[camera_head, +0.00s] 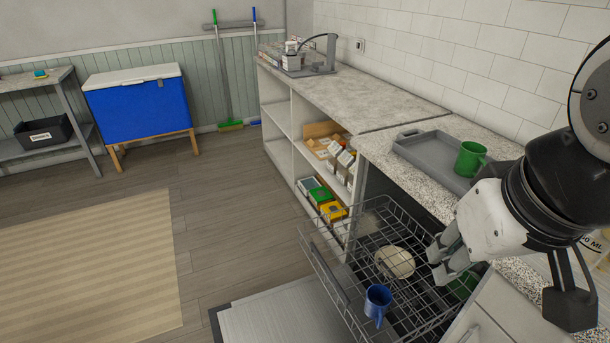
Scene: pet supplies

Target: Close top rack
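The top rack (331,268) is a grey wire basket pulled out of the dishwasher under the counter. A blue mug (377,302) stands at its front, and a pale round dish (395,262) lies further back. A green item (463,286) shows partly at the right, behind my gripper. The lowered dishwasher door (270,318) lies below the rack. My gripper (437,260) is over the right side of the rack, with its fingers apart and nothing seen between them. I cannot tell whether it touches the wire.
A grey tray (420,146) with a green mug (470,159) sits on the counter above. Open shelves (279,142) hold boxes left of the dishwasher. A blue cooler (140,112) stands at the back left. The floor (225,205) is clear there, beside a beige rug (90,265).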

